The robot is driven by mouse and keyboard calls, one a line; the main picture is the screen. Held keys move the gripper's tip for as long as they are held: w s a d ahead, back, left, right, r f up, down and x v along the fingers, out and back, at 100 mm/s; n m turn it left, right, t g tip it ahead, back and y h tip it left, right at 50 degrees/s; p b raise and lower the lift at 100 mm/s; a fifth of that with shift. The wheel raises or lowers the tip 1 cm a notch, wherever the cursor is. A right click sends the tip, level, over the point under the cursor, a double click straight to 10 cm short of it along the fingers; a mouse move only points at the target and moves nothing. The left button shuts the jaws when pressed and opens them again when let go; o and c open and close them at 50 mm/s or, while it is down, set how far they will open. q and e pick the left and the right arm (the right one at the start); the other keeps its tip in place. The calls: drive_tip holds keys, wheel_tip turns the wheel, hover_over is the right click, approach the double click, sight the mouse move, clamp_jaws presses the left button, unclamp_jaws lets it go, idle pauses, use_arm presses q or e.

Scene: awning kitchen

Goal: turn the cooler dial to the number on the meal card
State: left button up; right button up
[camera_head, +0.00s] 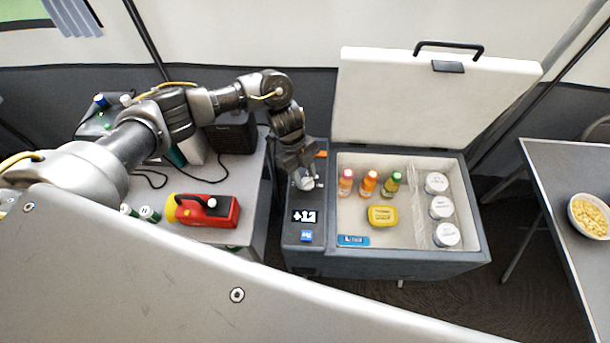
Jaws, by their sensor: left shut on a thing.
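The cooler (390,268) is a dark grey box with its white lid (420,95) standing open. On the panel at its left side is a pale round dial (307,184), partly hidden by my left gripper. My left gripper (303,176) reaches down from above and is shut on the dial. Just below the dial, a black-and-white display (304,216) appears to read +12. I cannot make out a meal card for certain; a small blue card-like thing (353,240) lies at the cooler's front left inside. My right gripper is not in view.
Inside the cooler are several coloured bottles (368,184), a yellow tub (382,215) and white-lidded jars (441,207). A red and yellow torch (208,210) lies on the left table. A bowl of yellow food (590,215) stands on the right table.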

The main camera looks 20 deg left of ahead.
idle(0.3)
use_arm(q)
drive_tip(key=o, duration=1)
drive_tip(key=v, duration=1.1)
drive_tip(key=shift+d+f, duration=0.15)
drive_tip(key=shift+d, duration=0.05)
